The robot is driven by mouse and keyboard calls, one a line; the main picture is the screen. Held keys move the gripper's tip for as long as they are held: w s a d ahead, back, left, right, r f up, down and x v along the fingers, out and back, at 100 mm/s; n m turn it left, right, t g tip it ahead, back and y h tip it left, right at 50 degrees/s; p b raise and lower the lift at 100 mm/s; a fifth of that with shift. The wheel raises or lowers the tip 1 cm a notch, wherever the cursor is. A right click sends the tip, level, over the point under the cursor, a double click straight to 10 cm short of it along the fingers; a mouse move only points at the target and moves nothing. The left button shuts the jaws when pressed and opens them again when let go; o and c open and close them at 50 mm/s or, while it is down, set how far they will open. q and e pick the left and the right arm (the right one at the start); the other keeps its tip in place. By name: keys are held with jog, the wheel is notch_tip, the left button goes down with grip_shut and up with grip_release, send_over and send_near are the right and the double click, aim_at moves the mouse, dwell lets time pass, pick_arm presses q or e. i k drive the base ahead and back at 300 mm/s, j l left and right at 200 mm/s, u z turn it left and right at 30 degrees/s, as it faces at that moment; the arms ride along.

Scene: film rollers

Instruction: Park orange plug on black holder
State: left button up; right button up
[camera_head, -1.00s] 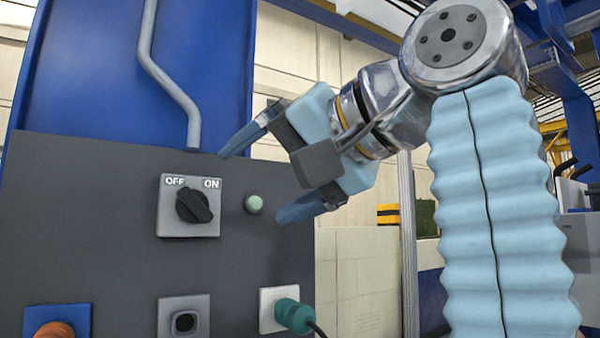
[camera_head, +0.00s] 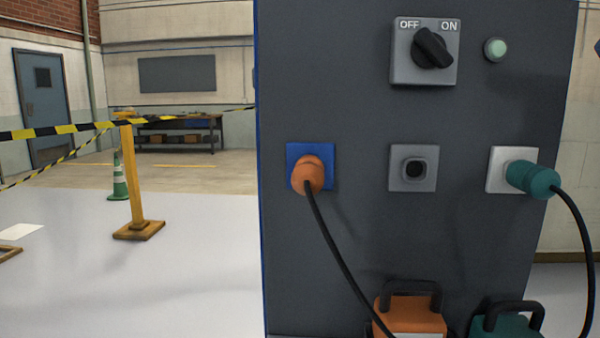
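The orange plug (camera_head: 308,174) sits in the blue socket plate (camera_head: 325,152) at the left of the dark grey panel. Its black cable (camera_head: 335,240) hangs down to the right. The black holder (camera_head: 414,169) is a round-mouthed fitting on a grey square plate in the middle of the panel, level with the plug, and it is empty. Neither of my grippers can be made out in the head view. A small dark blue fragment shows at the right edge, too little to identify.
A teal plug (camera_head: 532,178) sits in a white plate at right. An orange case (camera_head: 410,318) and a teal case (camera_head: 508,322) stand below. Open floor (camera_head: 190,260) lies left.

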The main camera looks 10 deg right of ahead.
aim_at(310, 168)
jog(key=k+l, duration=1.2)
jog(key=k, duration=0.05)
